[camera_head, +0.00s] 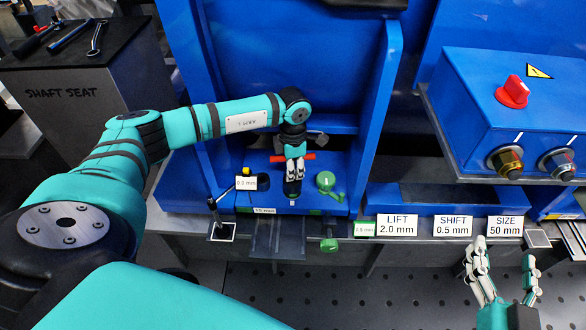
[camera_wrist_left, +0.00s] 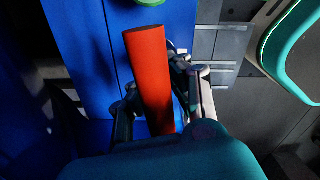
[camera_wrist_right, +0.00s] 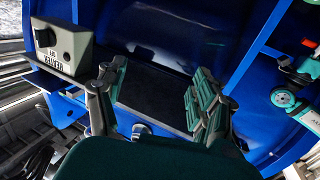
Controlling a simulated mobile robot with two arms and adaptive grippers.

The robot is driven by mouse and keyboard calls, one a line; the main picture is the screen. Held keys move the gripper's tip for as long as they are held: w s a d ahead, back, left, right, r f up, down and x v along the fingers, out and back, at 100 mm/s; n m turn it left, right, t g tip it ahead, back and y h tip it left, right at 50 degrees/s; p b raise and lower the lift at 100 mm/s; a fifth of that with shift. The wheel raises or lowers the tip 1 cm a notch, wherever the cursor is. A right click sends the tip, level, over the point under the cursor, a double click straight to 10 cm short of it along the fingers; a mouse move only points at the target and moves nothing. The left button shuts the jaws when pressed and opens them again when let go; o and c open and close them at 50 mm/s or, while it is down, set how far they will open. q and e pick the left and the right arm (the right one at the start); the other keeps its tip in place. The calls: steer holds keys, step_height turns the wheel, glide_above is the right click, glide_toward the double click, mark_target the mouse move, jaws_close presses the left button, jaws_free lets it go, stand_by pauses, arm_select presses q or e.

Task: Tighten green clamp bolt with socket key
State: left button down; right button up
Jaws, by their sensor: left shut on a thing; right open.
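My left gripper (camera_head: 294,170) is shut on the red handle (camera_head: 306,156) of a tool, which I take to be the socket key. The handle also shows large between the fingers in the left wrist view (camera_wrist_left: 150,75). A dark round part (camera_head: 292,187) sits just below the fingers; I cannot tell whether it is the key's socket. A green knob-like part (camera_head: 327,181) stands just right of it on the blue base. Another green bolt-like part (camera_head: 329,243) is lower, at the front edge. I cannot tell which is the clamp bolt. My right gripper (camera_head: 503,268) is open and empty at lower right.
A blue control box (camera_head: 520,105) with a red knob (camera_head: 512,92) stands at the right. White labels (camera_head: 452,226) line the front edge. A black lever (camera_head: 217,212) stands left of the base. Wrenches (camera_head: 70,36) lie on the grey cabinet (camera_head: 90,90) at upper left.

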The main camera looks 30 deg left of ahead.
arm_select(q)
steer(key=shift+f, duration=0.1)
arm_select(e)
steer(key=shift+w+a+r, duration=0.1)
steer(key=shift+a+r, duration=0.1)
steer(key=shift+r, duration=0.3)
arm_select(q)
steer(key=shift+f+b, duration=0.35)
steer(key=shift+f, duration=0.05)
arm_select(e)
steer(key=shift+a+r+t+y, duration=0.1)
steer(key=shift+r+t+y, duration=0.2)
steer(key=shift+r+t, duration=0.5)
arm_select(q)
steer(key=shift+f, duration=0.1)
arm_select(e)
steer(key=shift+r, duration=0.25)
steer(key=shift+r+t, duration=0.25)
steer(key=shift+t, duration=0.05)
